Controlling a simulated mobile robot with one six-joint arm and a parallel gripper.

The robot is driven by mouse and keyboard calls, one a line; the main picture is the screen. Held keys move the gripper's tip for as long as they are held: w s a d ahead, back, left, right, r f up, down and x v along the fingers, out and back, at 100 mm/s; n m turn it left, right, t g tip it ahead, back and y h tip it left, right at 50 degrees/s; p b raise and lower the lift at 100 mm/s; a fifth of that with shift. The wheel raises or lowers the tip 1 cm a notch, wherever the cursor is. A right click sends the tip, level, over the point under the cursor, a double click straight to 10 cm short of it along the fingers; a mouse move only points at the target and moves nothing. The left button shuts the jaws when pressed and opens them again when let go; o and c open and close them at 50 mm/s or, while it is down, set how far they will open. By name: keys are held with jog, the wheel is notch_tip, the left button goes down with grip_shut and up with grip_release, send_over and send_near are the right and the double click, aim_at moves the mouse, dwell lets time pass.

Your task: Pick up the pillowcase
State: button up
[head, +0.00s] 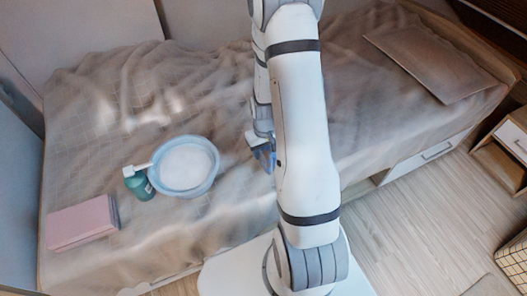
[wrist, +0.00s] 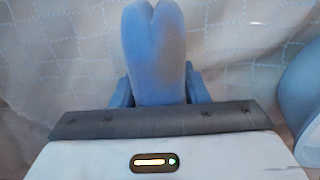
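A pink folded, block-shaped cloth (head: 82,223) lies at the bed's near left corner. A flat brownish rectangle (head: 428,62) lies at the far right of the bed. Either could be the pillowcase; I cannot tell which. My gripper (head: 265,157) is low over the middle of the bed, partly hidden by my arm and apart from both. In the wrist view, the blue fingers of my gripper (wrist: 153,12) meet with only a small notch at the tips. They are shut with nothing visible between them.
A pale blue basin (head: 185,166) with white contents and a green pump bottle (head: 139,184) stand on the rumpled bedspread (head: 215,90), left of my gripper. A pale blue curved edge (wrist: 303,88) shows at the wrist view's right. A nightstand (head: 503,150) stands at right.

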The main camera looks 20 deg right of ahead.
jog(key=c, duration=0.6)
jog(key=shift+r, duration=0.1)
jog(key=o, duration=0.3)
notch_tip(320, 180, up, 10)
jog(key=shift+f+p, duration=0.1)
jog(key=shift+p, duration=0.6)
